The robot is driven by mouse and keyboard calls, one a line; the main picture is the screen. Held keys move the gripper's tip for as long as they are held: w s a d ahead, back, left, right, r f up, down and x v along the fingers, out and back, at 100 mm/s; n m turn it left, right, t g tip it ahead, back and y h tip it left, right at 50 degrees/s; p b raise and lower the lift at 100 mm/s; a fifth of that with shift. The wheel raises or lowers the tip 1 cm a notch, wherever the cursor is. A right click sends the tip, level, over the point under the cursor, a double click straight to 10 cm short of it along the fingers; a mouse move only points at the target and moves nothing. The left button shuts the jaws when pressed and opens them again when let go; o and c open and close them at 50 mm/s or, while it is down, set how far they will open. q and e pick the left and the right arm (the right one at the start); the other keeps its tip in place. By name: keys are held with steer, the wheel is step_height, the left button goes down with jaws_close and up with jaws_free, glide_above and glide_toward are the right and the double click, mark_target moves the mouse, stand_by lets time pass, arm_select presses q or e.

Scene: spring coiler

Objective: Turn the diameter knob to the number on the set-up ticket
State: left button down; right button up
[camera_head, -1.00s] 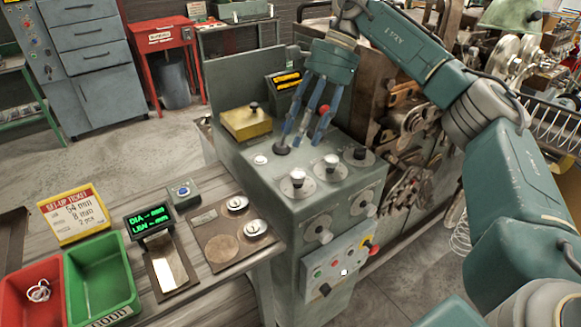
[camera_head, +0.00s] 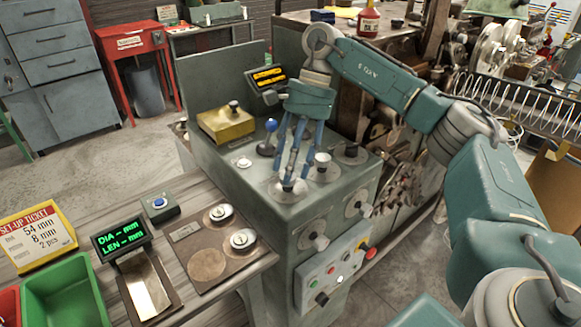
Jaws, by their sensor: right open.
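The yellow-framed set-up ticket (camera_head: 40,238) stands at the left and reads 54 mm, 8 mm, 2 pcs. On the grey-green coiler console (camera_head: 235,185) sits a front top knob (camera_head: 287,188) with a pale cap. A second pale-capped knob (camera_head: 322,165) and a dark one (camera_head: 350,156) stand behind it to the right. Their labels are too small to read, so I cannot tell which sets diameter. My right gripper (camera_head: 290,178) is open, pointing down, with its fingers at the front knob and partly hiding it. I cannot tell whether they touch it. My left gripper is not in view.
A display (camera_head: 120,237) shows DIA and LEN with dashes. A blue-ball lever (camera_head: 270,130) and a yellow block (camera_head: 226,124) stand left of the gripper. Two knobs (camera_head: 318,242) (camera_head: 358,209) and a button panel (camera_head: 335,275) are on the console's front. A green bin (camera_head: 65,290) is at lower left.

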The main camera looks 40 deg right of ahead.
steer(key=shift+s+a+f, duration=0.1)
steer(key=shift+a+f, duration=0.05)
steer(key=shift+f, duration=0.15)
steer(key=shift+c, duration=1.2)
steer(key=c, duration=0.9)
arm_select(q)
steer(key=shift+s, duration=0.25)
arm_select(e)
steer(key=shift+o, duration=0.2)
